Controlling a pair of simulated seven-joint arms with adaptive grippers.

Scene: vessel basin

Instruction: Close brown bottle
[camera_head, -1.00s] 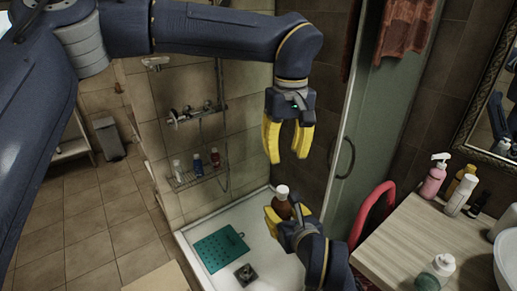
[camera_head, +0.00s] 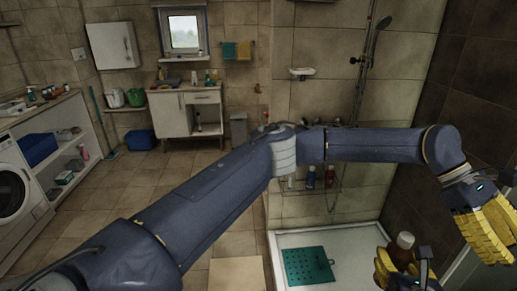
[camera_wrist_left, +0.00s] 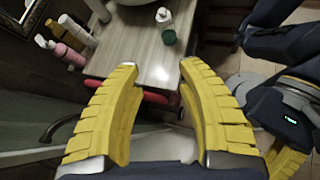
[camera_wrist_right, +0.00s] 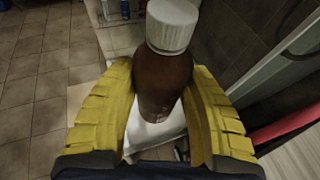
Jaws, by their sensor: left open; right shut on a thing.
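The brown bottle (camera_head: 401,257) stands about upright in my right gripper (camera_head: 398,270), low at the right of the head view. In the right wrist view, the yellow fingers close on both sides of the brown bottle (camera_wrist_right: 163,85), and a white ribbed cap (camera_wrist_right: 172,25) sits on its top. Whether the cap is screwed tight cannot be told. My left gripper (camera_head: 488,232) is up and to the right of the bottle in the head view, fingers pointing down. In the left wrist view, the left gripper (camera_wrist_left: 158,70) is open and empty.
The shower tray (camera_head: 345,240) with a green mat (camera_head: 307,266) lies beside the bottle. A shelf with small bottles (camera_head: 311,177) is on the wall behind.

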